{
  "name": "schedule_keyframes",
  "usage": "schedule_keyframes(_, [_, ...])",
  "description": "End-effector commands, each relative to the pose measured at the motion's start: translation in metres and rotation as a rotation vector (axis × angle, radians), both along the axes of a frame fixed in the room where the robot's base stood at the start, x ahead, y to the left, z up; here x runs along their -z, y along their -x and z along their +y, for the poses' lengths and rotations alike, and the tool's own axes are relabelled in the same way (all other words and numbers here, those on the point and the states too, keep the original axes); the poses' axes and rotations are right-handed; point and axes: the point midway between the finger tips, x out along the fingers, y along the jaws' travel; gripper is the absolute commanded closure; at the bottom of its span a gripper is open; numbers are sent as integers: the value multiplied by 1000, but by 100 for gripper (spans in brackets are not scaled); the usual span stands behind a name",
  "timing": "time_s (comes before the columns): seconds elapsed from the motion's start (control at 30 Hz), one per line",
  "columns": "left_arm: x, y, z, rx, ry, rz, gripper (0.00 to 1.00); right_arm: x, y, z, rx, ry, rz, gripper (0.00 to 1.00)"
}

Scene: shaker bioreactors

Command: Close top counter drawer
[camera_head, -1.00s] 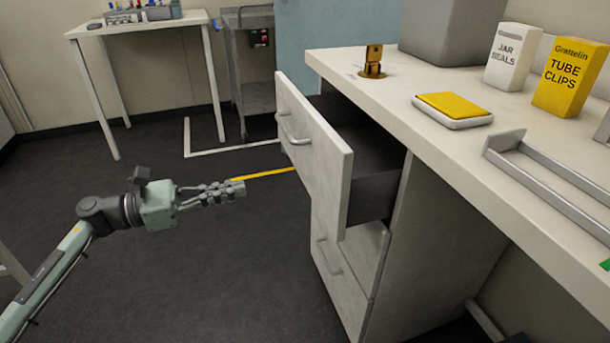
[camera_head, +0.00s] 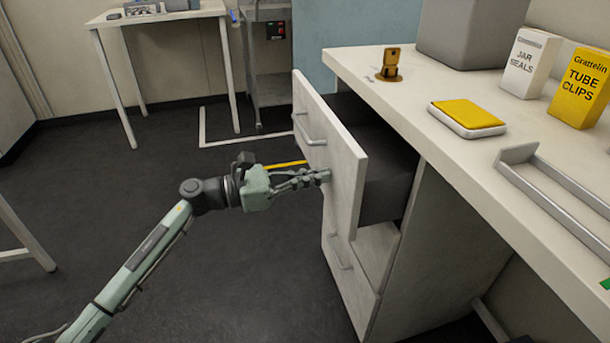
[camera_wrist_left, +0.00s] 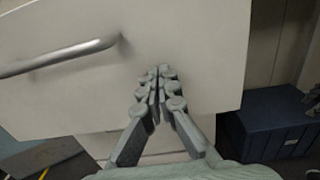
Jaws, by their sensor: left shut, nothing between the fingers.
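The top counter drawer (camera_head: 338,150) stands pulled out from the counter, with its dark inside (camera_head: 385,150) showing behind the white front. Its bar handle (camera_head: 306,130) is on the front; in the left wrist view the handle (camera_wrist_left: 60,58) lies to the left of my fingers. My left gripper (camera_head: 325,176) is shut and empty, with its fingertips at the drawer front, to the right of and below the handle. In the left wrist view the shut fingertips (camera_wrist_left: 160,72) point at the bare white front (camera_wrist_left: 195,40). I cannot tell whether they touch it. My right gripper is not in view.
A lower drawer (camera_head: 350,275) with a handle sits below. The countertop (camera_head: 430,120) holds a yellow-topped pad (camera_head: 468,113), two boxes and a small brass-coloured object (camera_head: 390,64). A blue box (camera_wrist_left: 270,122) shows at right in the wrist view. The floor left of the counter is open.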

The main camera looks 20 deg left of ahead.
Motion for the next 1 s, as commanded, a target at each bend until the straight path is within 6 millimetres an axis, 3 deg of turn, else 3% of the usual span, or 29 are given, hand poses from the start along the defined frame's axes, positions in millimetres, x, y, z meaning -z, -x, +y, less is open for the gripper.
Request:
schedule_keyframes(0.37, [2,-5,-7,1,0,-1,100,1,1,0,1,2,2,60])
schedule_keyframes(0.7, [2,-52,-77,1,2,-2,100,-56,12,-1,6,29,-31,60])
schedule_keyframes(1.0, [0,-65,-96,0,1,1,100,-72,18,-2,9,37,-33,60])
